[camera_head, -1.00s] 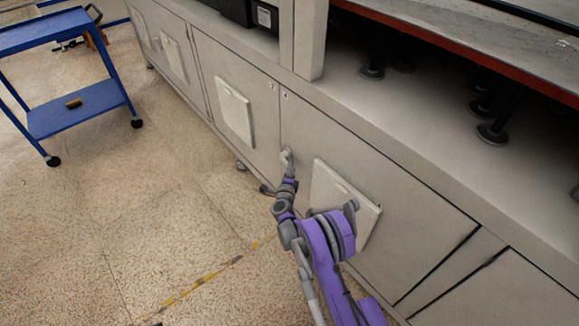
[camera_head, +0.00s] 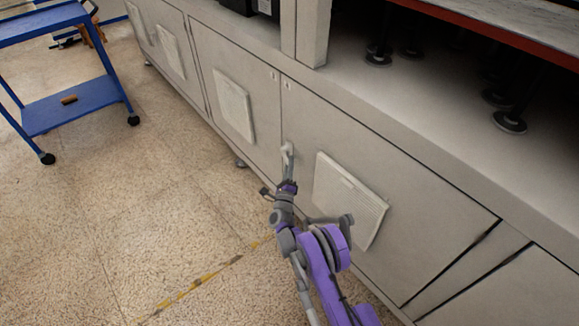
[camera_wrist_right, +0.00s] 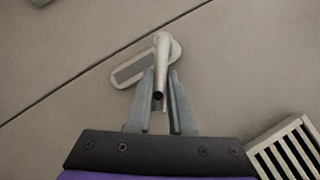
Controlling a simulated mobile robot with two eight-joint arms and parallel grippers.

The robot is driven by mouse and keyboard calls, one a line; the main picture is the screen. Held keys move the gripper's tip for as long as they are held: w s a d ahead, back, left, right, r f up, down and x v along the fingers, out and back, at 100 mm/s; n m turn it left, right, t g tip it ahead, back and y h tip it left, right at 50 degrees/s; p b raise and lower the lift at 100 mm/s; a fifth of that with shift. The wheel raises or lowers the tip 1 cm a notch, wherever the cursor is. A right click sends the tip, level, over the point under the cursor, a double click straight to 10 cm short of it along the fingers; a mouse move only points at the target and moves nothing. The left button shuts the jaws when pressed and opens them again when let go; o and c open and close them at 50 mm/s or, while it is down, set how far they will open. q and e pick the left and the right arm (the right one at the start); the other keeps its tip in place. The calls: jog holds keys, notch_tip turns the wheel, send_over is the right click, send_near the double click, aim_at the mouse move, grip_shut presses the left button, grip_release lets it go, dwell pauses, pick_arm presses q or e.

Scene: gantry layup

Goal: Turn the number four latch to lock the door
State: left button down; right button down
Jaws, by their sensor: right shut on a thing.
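The grey cabinet door (camera_head: 390,210) lies flush in the long cabinet front, next to a door seam. Its metal latch (camera_head: 288,149) sits beside that seam. In the right wrist view the latch's handle (camera_wrist_right: 162,58) stands at an angle to its oblong base plate (camera_wrist_right: 134,69). My right gripper (camera_head: 287,172) reaches the latch from the front. In the right wrist view its two fingers (camera_wrist_right: 160,90) are closed around the handle's lower part, one on each side. I cannot read a number on the latch. My left gripper is not in view.
A slatted vent panel (camera_head: 348,198) stands out from the door, right of my arm; its corner shows in the wrist view (camera_wrist_right: 284,150). Another panel (camera_head: 234,105) is on the neighbouring door. A blue cart (camera_head: 75,105) stands at the left. Open floor (camera_head: 150,210) lies between.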

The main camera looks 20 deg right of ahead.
jog(key=shift+w+a+f+m+h+b, duration=0.1)
jog(key=shift+w+f+m+h+b, duration=0.3)
jog(key=shift+m+b, duration=0.5)
jog(key=shift+s+r, duration=0.1)
jog(key=c, duration=0.8)
grip_release()
jog(key=p+v, duration=0.2)
jog(key=v, duration=0.8)
jog(key=shift+s+f, duration=0.3)
jog(key=shift+f, duration=0.1)
jog(key=shift+a, duration=0.15)
